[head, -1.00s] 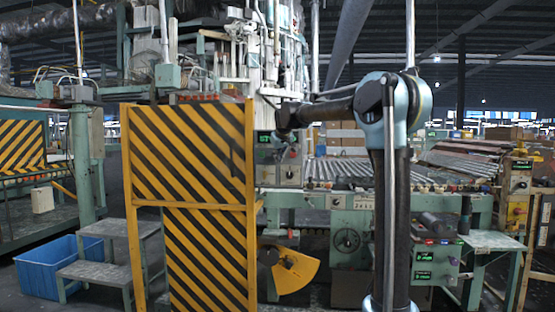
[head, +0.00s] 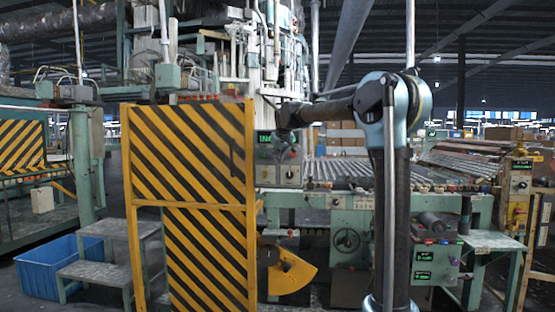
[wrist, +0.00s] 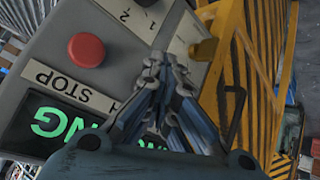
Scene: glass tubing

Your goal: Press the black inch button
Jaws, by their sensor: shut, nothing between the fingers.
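A grey control box (head: 280,174) with a green-lit display (head: 264,138) stands just right of the striped panel in the head view; the display's visible letters look like "IN". In the wrist view the box face (wrist: 125,70) is upside down, with a red button (wrist: 86,50), a STOP label (wrist: 68,85) and a lit green display (wrist: 55,125). My gripper (wrist: 166,65) is shut and empty, its fingertips over the box face beside a white label. I cannot see the black inch button; the fingers may cover it. Contact cannot be told.
A yellow-and-black striped panel (head: 190,150) stands close left of the box. A roller table (head: 340,171) lies to its right. Grey steps (head: 97,270) and a blue bin (head: 48,266) stand at the lower left.

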